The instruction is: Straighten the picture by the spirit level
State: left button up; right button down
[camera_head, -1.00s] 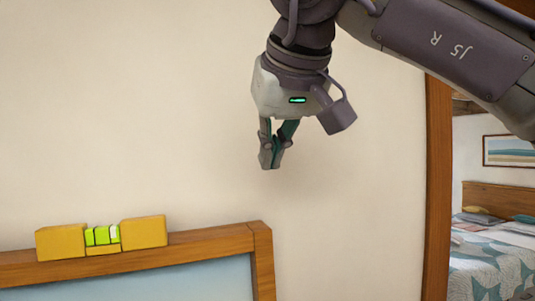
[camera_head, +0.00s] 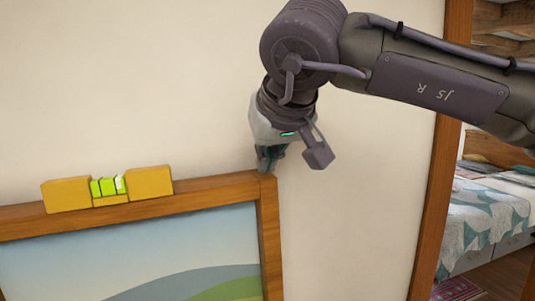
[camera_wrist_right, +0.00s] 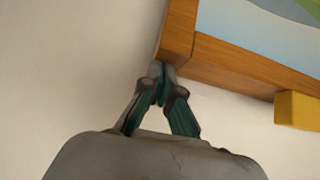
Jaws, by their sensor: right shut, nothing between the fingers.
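The framed picture (camera_head: 190,191) hangs on the wall at lower left in the head view, wooden with a landscape. Its top edge rises toward the right in this view. A yellow spirit level (camera_head: 150,183) rests on the top edge; its green vial (camera_head: 108,187) has a pale patch at its right end. My right gripper (camera_head: 266,166) is shut and empty, its fingertips at the picture's top right corner. In the right wrist view the fingertips (camera_wrist_right: 162,72) meet the frame corner (camera_wrist_right: 177,40); I cannot tell whether they press on it. My left gripper is out of view.
The pale wall (camera_head: 350,220) is bare right of the picture. A wooden door post (camera_head: 437,180) stands farther right, with a bed (camera_head: 490,215) and a patterned rug (camera_head: 457,289) in the room beyond.

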jog(key=shift+s+d+f+m+y+b, duration=0.15)
jog(key=shift+f+y+b, duration=0.1)
jog(key=shift+f+b, duration=0.25)
jog(key=shift+w+d+f+m+y+b, duration=0.15)
jog(key=shift+f+y+b, duration=0.1)
jog(key=shift+f+b, duration=0.2)
jog(key=shift+w+r, duration=0.1)
jog(key=shift+r, duration=0.05)
jog(key=shift+s+r, duration=0.2)
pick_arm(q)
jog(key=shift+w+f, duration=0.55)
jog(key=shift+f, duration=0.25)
pick_arm(e)
jog(key=v, duration=1.1)
jog(key=shift+d+r, duration=0.3)
jog(key=shift+d, duration=0.05)
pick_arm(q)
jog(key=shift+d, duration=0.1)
